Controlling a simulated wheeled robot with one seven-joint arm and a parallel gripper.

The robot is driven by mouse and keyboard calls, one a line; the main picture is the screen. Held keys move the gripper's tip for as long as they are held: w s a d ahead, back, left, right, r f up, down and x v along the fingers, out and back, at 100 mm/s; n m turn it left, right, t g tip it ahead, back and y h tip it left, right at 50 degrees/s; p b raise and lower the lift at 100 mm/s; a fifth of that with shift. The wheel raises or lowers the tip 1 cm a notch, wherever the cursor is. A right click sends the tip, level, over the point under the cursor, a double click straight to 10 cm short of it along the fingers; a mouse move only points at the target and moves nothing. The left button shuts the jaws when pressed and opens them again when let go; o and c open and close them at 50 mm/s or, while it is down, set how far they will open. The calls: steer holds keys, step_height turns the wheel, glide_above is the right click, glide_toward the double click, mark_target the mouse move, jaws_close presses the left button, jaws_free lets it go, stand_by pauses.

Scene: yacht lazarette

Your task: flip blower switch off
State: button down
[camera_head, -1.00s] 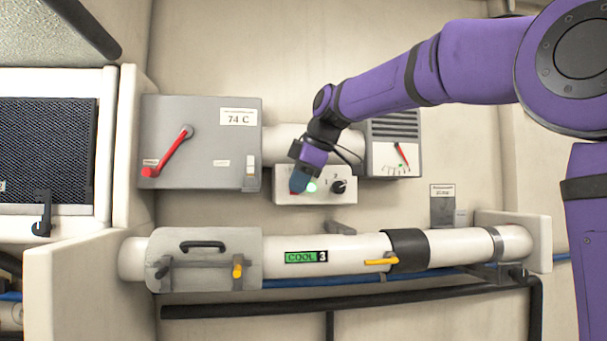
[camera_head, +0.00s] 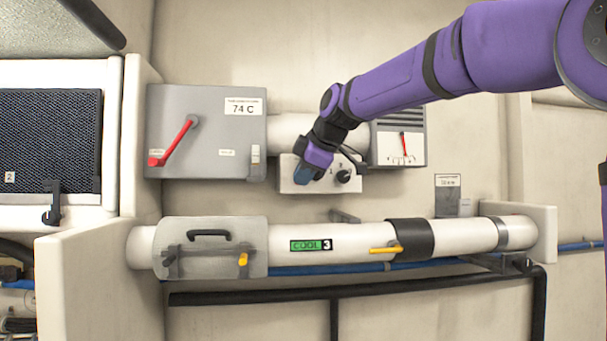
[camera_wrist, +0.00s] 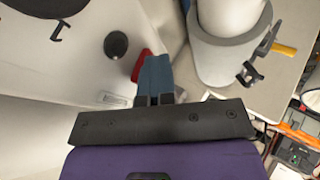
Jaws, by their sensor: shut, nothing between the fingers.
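The white switch box (camera_head: 288,178) is on the back wall, right of the grey metal cabinet. In the wrist view, its pale face carries a red switch (camera_wrist: 140,66), a dark round lamp (camera_wrist: 116,44) that shows no glow, and part of a black knob (camera_wrist: 45,5). The knob also shows in the head view (camera_head: 344,176). My gripper (camera_head: 302,177) is at the box front with its blue fingers shut and empty. In the wrist view, the fingertips (camera_wrist: 155,60) are right beside the red switch; I cannot tell whether they touch. The fingers hide the switch in the head view.
The grey cabinet (camera_head: 205,105) with a red lever is left of the box. A vented gauge box (camera_head: 398,150) is to its right. Below runs a white pipe (camera_head: 360,248) with a yellow handle (camera_head: 384,250) and a clamped cover (camera_head: 200,260).

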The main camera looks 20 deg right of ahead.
steer(key=shift+w+f, duration=0.1)
steer(key=shift+f, duration=0.1)
steer(key=shift+f, duration=0.1)
